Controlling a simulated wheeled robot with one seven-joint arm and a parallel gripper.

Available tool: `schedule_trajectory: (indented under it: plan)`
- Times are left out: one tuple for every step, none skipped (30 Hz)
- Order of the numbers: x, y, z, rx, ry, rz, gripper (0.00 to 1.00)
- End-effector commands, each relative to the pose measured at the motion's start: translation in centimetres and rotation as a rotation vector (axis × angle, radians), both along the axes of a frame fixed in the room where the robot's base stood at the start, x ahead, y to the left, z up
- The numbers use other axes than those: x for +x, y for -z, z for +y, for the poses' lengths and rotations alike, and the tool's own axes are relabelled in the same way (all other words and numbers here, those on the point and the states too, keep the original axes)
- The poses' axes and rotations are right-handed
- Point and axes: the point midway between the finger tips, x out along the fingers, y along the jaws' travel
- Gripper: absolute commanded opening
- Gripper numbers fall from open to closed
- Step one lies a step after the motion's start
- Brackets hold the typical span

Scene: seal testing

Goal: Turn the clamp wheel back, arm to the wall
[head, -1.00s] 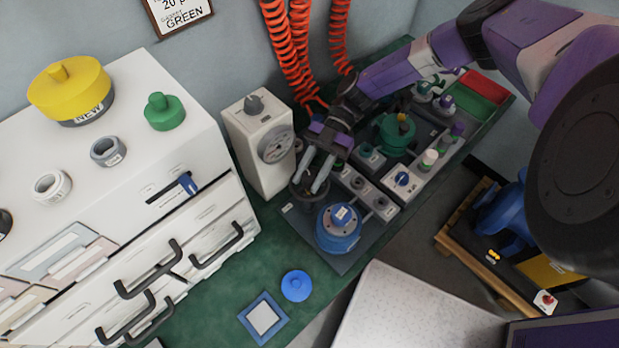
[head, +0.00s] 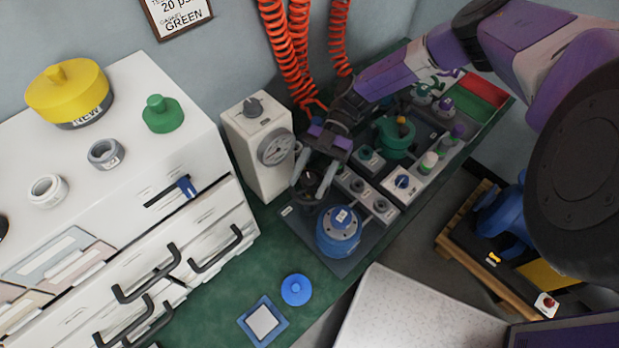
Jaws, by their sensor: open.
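My gripper (head: 311,187) points down at the left end of the grey test plate, with its two fingers spread apart. A dark round part (head: 307,187), which looks like the clamp wheel, is low between and behind the fingertips. The fingers partly hide it, and I cannot tell whether they touch it. A blue cylinder (head: 338,236) with a bolted top and a white label stands on the plate just in front and to the right. The clamp's arm cannot be made out clearly.
A pale box with a dial (head: 250,148) stands close on the left by the wall. Small knob blocks (head: 381,208) and a green vessel (head: 395,139) are to the right. Orange coiled hoses (head: 285,55) hang behind. A blue knobbed disc (head: 296,290) lies on the green bench.

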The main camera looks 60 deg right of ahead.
Motion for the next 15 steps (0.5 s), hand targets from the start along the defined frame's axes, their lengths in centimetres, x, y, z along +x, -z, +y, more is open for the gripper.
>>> schedule_trajectory:
  plan:
    - [0.0,0.0,0.0,0.001,0.000,0.000,0.55]
    - [0.0,-0.1,0.0,0.001,0.000,0.000,0.55]
    - [0.0,-0.1,0.0,0.001,0.000,0.000,0.55]
    - [0.0,-0.1,0.0,0.002,0.000,-0.001,0.55]
    - [0.1,-0.1,0.0,0.002,0.001,-0.001,0.55]
    - [0.1,-0.1,-0.1,0.001,0.001,-0.001,0.55]
    - [0.1,-0.2,-0.2,0.001,0.001,-0.001,0.55]
    - [0.1,-0.2,-0.4,0.000,0.001,-0.001,0.55]
    - [0.1,-0.3,-0.8,0.000,0.001,-0.001,0.55]
    - [0.0,-0.5,-1.1,0.000,0.001,-0.001,0.55]
    - [0.0,-0.6,-1.5,-0.001,0.001,-0.002,0.55]
    - [0.0,-0.8,-2.2,-0.002,0.002,-0.002,0.55]
    - [0.0,-1.0,-2.6,-0.001,0.001,-0.002,0.55]
    - [0.0,-1.1,-3.1,-0.002,0.002,-0.002,0.55]
    - [0.0,-1.4,-3.7,-0.001,0.001,-0.002,0.55]
